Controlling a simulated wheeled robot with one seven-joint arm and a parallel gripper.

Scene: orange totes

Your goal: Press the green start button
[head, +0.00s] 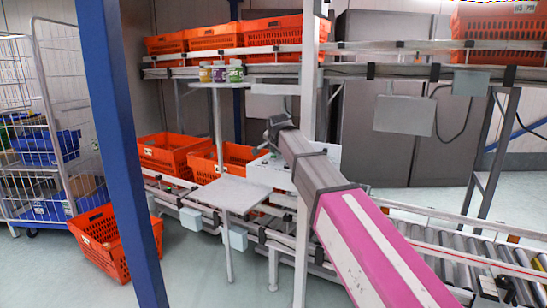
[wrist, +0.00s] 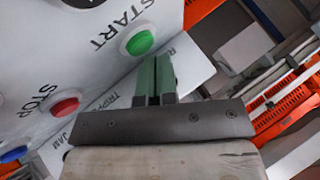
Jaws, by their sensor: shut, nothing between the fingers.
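In the wrist view the green button (wrist: 139,42) sits in a pale ring on a light panel (wrist: 85,65), with START printed beside it. My gripper (wrist: 155,62) is shut and empty, its two greenish fingers side by side. The fingertips appear just below and right of the green button in the picture. I cannot tell whether they touch it or how deep the gap is. In the head view my gripper (head: 277,124) is small, above the white box (head: 265,173); the button cannot be made out there.
A red button (wrist: 66,105) marked STOP and a blue button (wrist: 14,154) lie along the same panel. In the head view a white post (head: 309,70) and a blue post (head: 119,140) stand near the arm. Orange totes (head: 165,155) and a small table (head: 230,193) are close by.

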